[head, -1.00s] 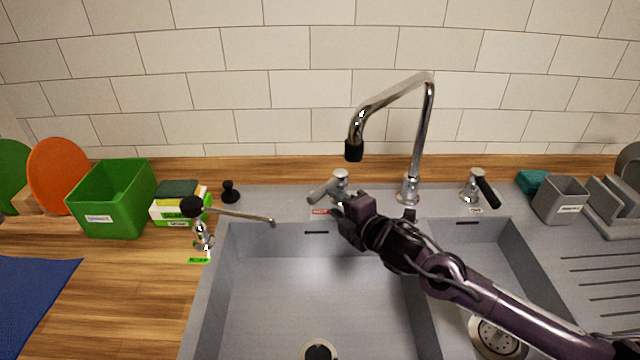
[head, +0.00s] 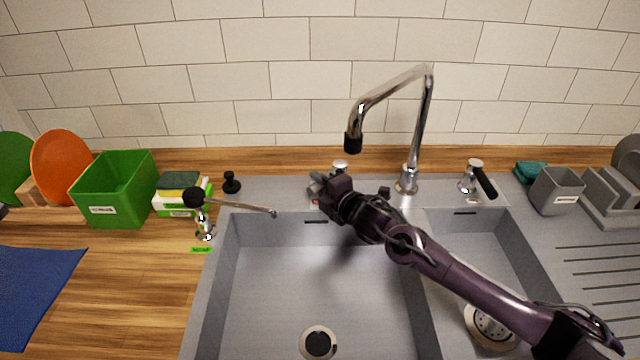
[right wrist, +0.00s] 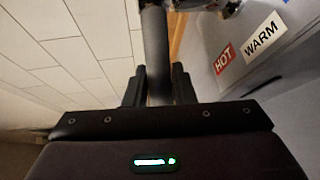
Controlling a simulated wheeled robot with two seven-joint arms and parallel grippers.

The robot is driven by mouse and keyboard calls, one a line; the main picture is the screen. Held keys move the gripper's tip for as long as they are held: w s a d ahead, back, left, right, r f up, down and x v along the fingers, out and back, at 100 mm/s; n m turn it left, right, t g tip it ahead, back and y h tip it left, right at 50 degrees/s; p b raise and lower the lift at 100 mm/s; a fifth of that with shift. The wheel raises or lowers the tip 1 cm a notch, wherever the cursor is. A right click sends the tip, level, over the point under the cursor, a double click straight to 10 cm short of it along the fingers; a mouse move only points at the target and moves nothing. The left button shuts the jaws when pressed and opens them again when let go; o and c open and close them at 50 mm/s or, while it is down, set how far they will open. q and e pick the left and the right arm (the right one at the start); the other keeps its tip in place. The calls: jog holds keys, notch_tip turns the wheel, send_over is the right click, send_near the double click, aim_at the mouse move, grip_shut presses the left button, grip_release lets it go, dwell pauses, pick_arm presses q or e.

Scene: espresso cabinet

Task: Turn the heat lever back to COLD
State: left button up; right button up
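The heat lever (head: 340,167) is the left one of the two tap levers behind the sink; its chrome hub shows in the head view. My right gripper (head: 322,186) covers most of its arm. In the right wrist view the grey lever arm (right wrist: 157,50) runs between the two fingers of my right gripper (right wrist: 159,85), which sit close against both its sides. A red HOT label (right wrist: 225,59) and a white WARM label (right wrist: 265,36) lie right of the lever there. No COLD label can be read. My left gripper is not in view.
The tall chrome tap (head: 413,135) stands right of my right gripper. A second lever (head: 480,180) with a dark handle is farther right. A soap dispenser (head: 203,218), a green bin (head: 117,190) and sponges (head: 180,190) stand at left. The sink basin (head: 290,275) is empty.

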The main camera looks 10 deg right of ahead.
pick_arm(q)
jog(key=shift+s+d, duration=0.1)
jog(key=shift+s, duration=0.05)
pick_arm(e)
grip_shut()
